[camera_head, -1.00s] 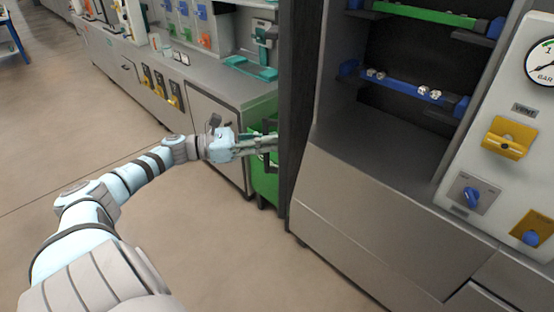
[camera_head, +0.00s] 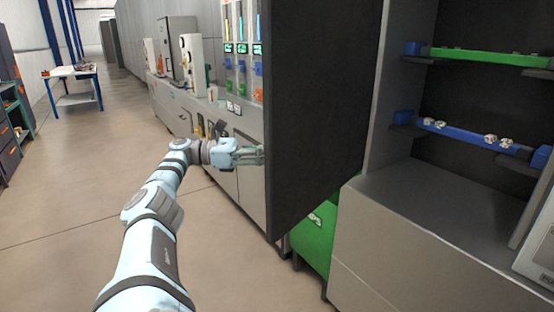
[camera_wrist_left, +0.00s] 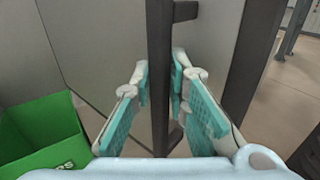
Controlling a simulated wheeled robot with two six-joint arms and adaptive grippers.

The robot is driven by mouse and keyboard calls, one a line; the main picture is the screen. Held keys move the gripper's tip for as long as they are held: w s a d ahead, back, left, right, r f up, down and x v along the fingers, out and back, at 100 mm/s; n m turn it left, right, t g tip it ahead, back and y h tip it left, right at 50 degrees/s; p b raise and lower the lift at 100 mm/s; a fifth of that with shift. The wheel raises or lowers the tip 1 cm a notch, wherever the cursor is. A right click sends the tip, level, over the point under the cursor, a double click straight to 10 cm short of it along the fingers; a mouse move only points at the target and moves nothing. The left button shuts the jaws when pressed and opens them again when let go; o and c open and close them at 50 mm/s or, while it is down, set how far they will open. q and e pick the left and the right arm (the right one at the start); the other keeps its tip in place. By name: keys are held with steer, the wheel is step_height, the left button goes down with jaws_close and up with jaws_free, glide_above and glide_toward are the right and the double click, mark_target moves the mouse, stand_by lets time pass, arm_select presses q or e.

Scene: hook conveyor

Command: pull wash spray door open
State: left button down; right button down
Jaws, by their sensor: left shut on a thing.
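The wash spray door (camera_head: 318,110) is a tall dark panel standing swung out from its cabinet (camera_head: 385,230), whose inside is exposed. In the left wrist view the door's dark vertical bar handle (camera_wrist_left: 160,70) runs between the teal finger pads of my left gripper (camera_wrist_left: 168,95), which is shut on it. In the head view my left gripper (camera_head: 258,155) reaches the door's outer side at its free edge, and the handle is hidden there. My right gripper is in neither view.
Inside the cabinet are a green rail (camera_head: 490,57) and a blue rail (camera_head: 465,135) with small metal parts. A green bin (camera_head: 316,238) stands beside the cabinet, below the door. Open floor (camera_head: 80,200) lies to the left.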

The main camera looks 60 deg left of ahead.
arm_select(q)
steer(key=shift+f, duration=0.2)
steer(key=c, duration=1.8)
jaws_free()
steer(key=shift+s, duration=0.1)
steer(key=shift+o, duration=0.8)
steer(key=shift+s+a, duration=0.15)
step_height(320, 180, up, 10)
steer(key=shift+c, duration=0.6)
